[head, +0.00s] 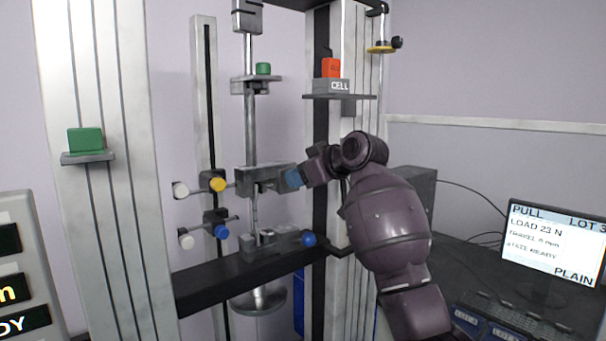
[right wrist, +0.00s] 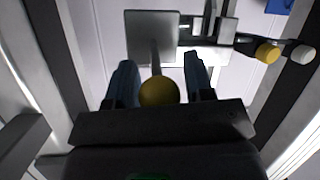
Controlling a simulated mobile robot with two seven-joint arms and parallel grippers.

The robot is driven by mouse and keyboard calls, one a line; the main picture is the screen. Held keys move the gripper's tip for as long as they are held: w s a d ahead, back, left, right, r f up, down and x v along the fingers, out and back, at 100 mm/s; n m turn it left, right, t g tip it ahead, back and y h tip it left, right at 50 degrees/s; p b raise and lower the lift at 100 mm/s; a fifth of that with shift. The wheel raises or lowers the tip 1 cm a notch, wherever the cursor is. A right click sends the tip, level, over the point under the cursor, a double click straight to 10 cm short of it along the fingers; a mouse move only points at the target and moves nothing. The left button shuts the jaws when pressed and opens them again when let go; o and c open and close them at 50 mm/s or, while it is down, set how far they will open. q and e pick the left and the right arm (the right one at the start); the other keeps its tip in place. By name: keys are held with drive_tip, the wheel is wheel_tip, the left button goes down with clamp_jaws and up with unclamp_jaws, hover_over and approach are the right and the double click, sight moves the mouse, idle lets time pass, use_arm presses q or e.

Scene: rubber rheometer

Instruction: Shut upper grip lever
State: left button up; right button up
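The upper grip (head: 262,180) is a grey block on the vertical rod in the middle of the test frame. Its lever ends in a yellow ball knob (right wrist: 158,92), with a thin stem running to a grey plate in the right wrist view. My right gripper (head: 292,178) is at the right side of the upper grip and covers this knob in the head view. In the right wrist view its two blue-grey fingers (right wrist: 160,82) are spread on either side of the knob, with gaps at both sides. My left gripper is not in view.
The lower grip (head: 268,243) has a blue ball knob (head: 309,239) just below my right gripper. Yellow (head: 218,184) and white (head: 180,190) knobs stick out left of the upper grip. A frame column (head: 360,100) stands close behind my right arm. A monitor (head: 555,245) is at right.

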clamp_jaws()
